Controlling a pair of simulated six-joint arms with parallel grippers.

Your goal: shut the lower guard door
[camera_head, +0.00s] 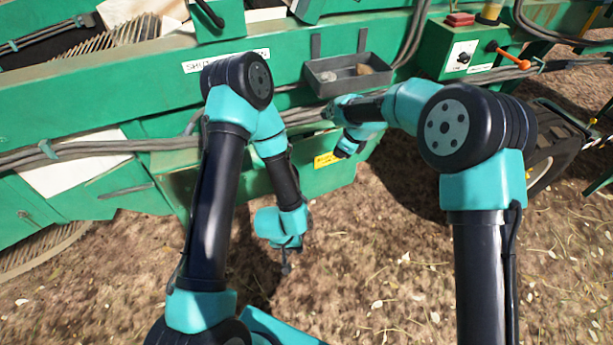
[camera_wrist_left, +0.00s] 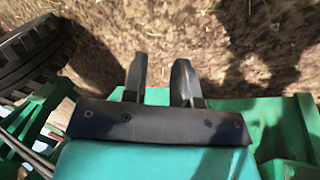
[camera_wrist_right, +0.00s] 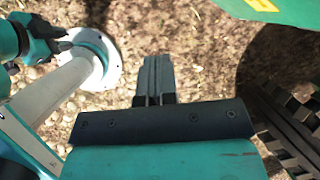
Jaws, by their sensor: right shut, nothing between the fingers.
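A low green panel with a yellow label, which looks like the lower guard door (camera_head: 332,178), is on the machine's near side, partly hidden behind my arms. Its label end also shows at the top right of the right wrist view (camera_wrist_right: 290,12). I cannot tell how far it stands open. My right gripper (camera_head: 348,151) is close to the label end; its fingertips are hard to make out there. The right wrist view shows its fingers (camera_wrist_right: 153,68) together and empty. My left gripper (camera_head: 286,268) hangs over bare ground, apart from the panel. Its fingers (camera_wrist_left: 161,76) are parted and empty.
A grey tray (camera_head: 318,82) with small stones is fixed above the panel. A control box with an orange lever (camera_head: 514,58) stands at the upper right. A tyre (camera_head: 553,160) is at the right. The ground (camera_head: 370,265) in front is clear.

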